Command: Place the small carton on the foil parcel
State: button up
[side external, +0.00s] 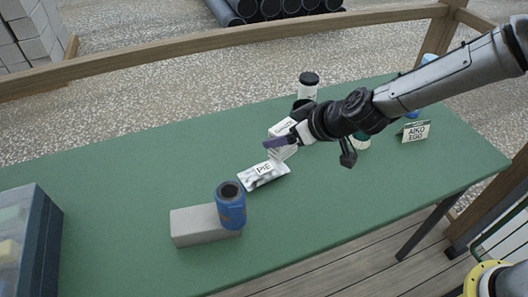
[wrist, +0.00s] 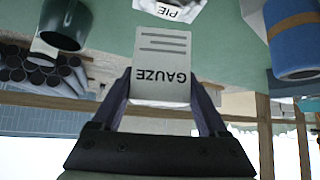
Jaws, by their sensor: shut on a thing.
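The small carton (side external: 283,137) is white and labelled GAUZE. It also shows in the wrist view (wrist: 162,62), with its label upside down. My gripper (side external: 288,142) is shut on the carton, with a finger on each side of it in the wrist view (wrist: 161,95). The foil parcel (side external: 262,176) is silvery with a PIE label and lies on the green table. Part of it shows at the top edge of the wrist view (wrist: 180,8). In the side view the carton is just above and behind the parcel; I cannot tell whether they touch.
A blue roll (side external: 231,207) stands by a grey block (side external: 192,226) near the table's front. A dark-lidded white container (side external: 308,86) stands behind my gripper. A name card (side external: 415,131) is at the right, a clear-sided case (side external: 38,245) at the left. The green table's (side external: 130,185) left-middle is clear.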

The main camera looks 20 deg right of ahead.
aim_at(287, 147)
jog(key=x, duration=0.8)
jog(key=shift+s+a+f, duration=0.2)
jog(key=shift+a+f, duration=0.1)
jog(key=shift+f, duration=1.45)
jog(key=shift+f, duration=0.15)
jog(key=o, duration=1.2)
jog(key=shift+o, duration=0.2)
jog(key=shift+r, duration=0.25)
jog(key=v, duration=1.2)
jog(key=shift+s+f, duration=0.1)
